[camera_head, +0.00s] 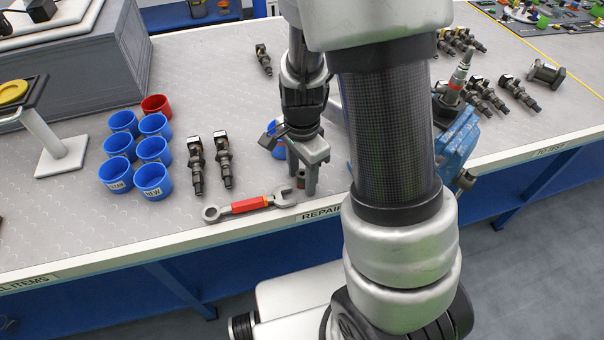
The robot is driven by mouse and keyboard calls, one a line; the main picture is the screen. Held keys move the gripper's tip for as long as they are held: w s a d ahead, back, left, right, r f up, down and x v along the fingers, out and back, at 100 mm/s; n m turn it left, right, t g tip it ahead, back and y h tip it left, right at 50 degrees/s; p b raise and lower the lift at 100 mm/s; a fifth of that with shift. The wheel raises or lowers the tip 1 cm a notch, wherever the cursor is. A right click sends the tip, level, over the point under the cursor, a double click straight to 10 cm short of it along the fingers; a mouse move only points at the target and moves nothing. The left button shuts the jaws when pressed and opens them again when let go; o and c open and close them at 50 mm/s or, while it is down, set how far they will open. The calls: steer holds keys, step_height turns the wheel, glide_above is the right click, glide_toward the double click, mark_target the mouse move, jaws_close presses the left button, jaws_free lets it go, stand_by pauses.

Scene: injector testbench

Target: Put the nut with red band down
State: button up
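My gripper (303,172) points down over the bench near its front edge, just right of the wrench. A red band (455,86) shows on an upright injector (461,70) standing at the blue vise (459,138), right of my arm.
A red-handled wrench (249,205) lies near the front edge. Two injectors (223,160) lie left of my gripper, with several blue cups (117,174) and one red cup (156,104) beyond. Part of a blue object (278,150) shows behind my gripper. More injectors (484,97) lie at right.

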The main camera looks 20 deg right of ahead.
step_height(320, 180, up, 13)
steer(key=p, duration=0.3)
step_height(320, 180, up, 9)
steer(key=n+t, duration=0.2)
steer(key=n, duration=0.4)
glide_above(302, 174)
steer(key=s, duration=0.4)
steer(key=s+r+n+t, duration=0.3)
steer(key=s+r+n, duration=0.3)
steer(key=s+n, duration=0.1)
steer(key=shift+s+n+t, duration=0.3)
steer(key=shift+n, duration=0.3)
steer(key=shift+r, duration=0.2)
